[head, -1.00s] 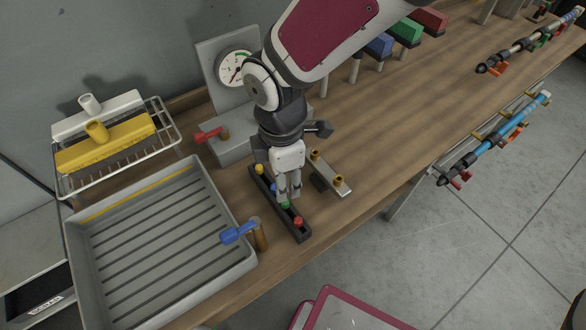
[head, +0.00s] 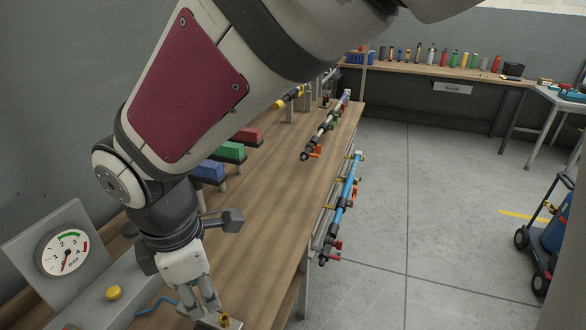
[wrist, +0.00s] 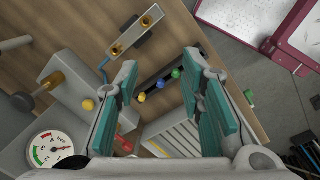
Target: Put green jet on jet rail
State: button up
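My gripper (head: 212,306) hangs over the bench, fingers pointing down. In the wrist view its teal-padded fingers (wrist: 160,95) are spread with nothing held between them. Below, between the fingers, is a dark rail (wrist: 190,57) with a yellow jet (wrist: 142,97), a blue jet (wrist: 162,85) and a green jet (wrist: 176,73) in a row. The right finger may cover part of the rail. A small green piece (wrist: 249,97) shows outside the right finger at the bench edge; I cannot tell what it is. The dark rail is outside the head view.
A plate with two brass fittings (wrist: 133,36) stands near the rail. The pressure gauge (head: 62,252) and yellow knob (head: 113,293) are left of my gripper. A grey ribbed tray (wrist: 175,137) is below. Blue, green and red blocks (head: 230,151) stand behind. Open floor (head: 420,200) lies right.

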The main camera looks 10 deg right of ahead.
jog(key=w+d+r+m+t, duration=0.1)
jog(key=d+r+m, duration=0.4)
jog(key=d, duration=0.4)
jog(key=w+d+r+m+t, duration=0.1)
jog(key=d+r+m, duration=0.4)
jog(key=d, duration=0.4)
jog(key=s+d+r+m+t, duration=0.2)
jog(key=s+d+m, duration=0.5)
jog(key=d+m, duration=0.4)
jog(key=shift+s+d+m, duration=0.15)
jog(key=shift+s+m, duration=0.05)
jog(key=shift+m, duration=0.5)
